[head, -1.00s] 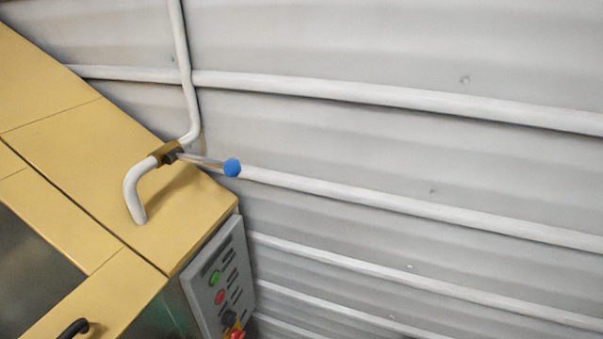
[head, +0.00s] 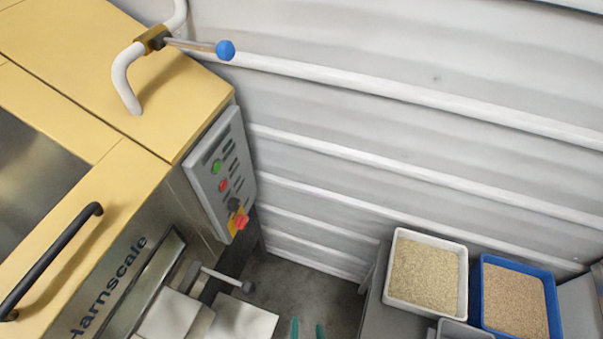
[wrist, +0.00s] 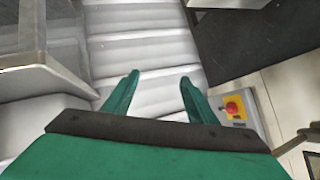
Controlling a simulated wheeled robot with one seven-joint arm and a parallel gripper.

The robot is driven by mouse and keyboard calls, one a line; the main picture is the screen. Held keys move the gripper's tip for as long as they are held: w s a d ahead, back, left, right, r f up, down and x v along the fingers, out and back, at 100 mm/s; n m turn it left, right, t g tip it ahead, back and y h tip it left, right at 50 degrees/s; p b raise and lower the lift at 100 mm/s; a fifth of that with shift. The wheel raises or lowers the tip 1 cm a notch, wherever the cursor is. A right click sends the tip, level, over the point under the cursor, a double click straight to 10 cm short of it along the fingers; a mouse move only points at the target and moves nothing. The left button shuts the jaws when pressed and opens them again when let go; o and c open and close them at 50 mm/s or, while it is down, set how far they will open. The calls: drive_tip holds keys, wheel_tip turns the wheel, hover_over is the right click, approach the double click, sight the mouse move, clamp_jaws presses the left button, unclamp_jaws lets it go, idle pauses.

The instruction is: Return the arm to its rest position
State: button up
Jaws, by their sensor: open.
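My gripper (wrist: 158,85) shows in the wrist view with its two green fingers apart and nothing between them. Corrugated wall panels lie beyond the fingertips. In the head view only the green fingertips (head: 307,328) show at the bottom edge, over the grey floor. The rest of the arm is out of that view. The gripper touches nothing that I can see.
The yellow machine (head: 150,85) stands at left, with a valve lever with a blue knob (head: 225,50), a control panel (head: 222,172) and a black handle (head: 55,255). A white tray (head: 398,300) and a blue tray (head: 553,290) hold granules at right. Floor (head: 310,290) between is clear.

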drive_tip(key=s+a+r+n+t, duration=0.1)
drive_tip(key=s+r+n+t, duration=0.1)
drive_tip(key=r, duration=0.8)
drive_tip(key=s+r+n+t, duration=0.2)
drive_tip(key=s+r, duration=0.2)
drive_tip(key=r, duration=0.6)
drive_tip(key=shift+a+h, duration=0.3)
drive_tip(key=shift+a, duration=0.05)
drive_tip(key=shift+w, duration=0.15)
drive_tip(key=c, duration=0.5)
drive_tip(key=shift+c, duration=0.2)
